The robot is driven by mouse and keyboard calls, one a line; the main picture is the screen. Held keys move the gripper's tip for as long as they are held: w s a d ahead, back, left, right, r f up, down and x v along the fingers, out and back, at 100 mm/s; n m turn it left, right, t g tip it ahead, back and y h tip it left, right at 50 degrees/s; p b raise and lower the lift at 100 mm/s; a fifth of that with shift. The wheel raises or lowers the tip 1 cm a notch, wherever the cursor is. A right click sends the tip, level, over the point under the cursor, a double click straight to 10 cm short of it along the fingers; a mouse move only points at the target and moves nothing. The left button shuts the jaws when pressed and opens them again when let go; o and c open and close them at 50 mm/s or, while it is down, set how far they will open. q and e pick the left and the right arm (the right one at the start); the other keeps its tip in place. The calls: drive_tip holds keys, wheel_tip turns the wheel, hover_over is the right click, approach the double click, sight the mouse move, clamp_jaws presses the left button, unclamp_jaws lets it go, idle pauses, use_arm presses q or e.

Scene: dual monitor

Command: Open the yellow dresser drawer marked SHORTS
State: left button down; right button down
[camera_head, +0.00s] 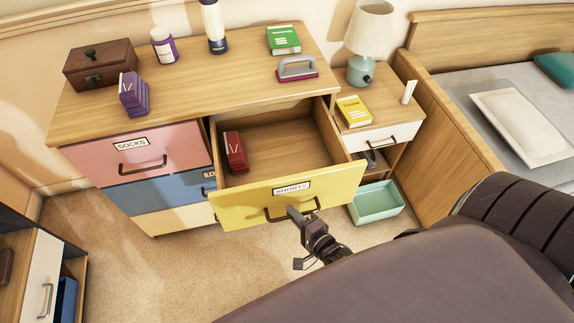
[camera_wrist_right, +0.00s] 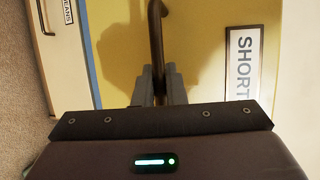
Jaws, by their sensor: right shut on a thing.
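The yellow drawer (camera_head: 238,207) with the SHORTS label (camera_head: 291,188) stands pulled far out of the dresser in the head view. Its interior shows, with a dark red item (camera_head: 235,152) inside at the left. My right gripper (camera_head: 294,213) is at the drawer's dark bar handle (camera_head: 275,217), shut on it. In the right wrist view the fingers (camera_wrist_right: 159,84) close around the handle (camera_wrist_right: 155,25), and the SHORTS label (camera_wrist_right: 242,64) shows beside it. My left gripper is not in view.
The pink SOCKS drawer (camera_head: 150,161) and a blue drawer (camera_head: 160,195) are closed at the left. A nightstand (camera_head: 388,100) and a green bin (camera_head: 377,201) stand at the right. Carpet (camera_head: 170,270) is clear in front.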

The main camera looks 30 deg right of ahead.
drive_tip(key=shift+s+a+p, duration=0.25)
drive_tip(key=shift+s+a, duration=0.05)
drive_tip(key=shift+s, duration=0.6)
drive_tip(key=shift+s+a+p, duration=0.25)
drive_tip(key=shift+s, duration=0.6)
drive_tip(key=c, duration=1.5)
unclamp_jaws()
drive_tip(key=v, duration=0.8)
drive_tip(key=shift+w+f, duration=0.1)
drive_tip(key=shift+f, duration=0.05)
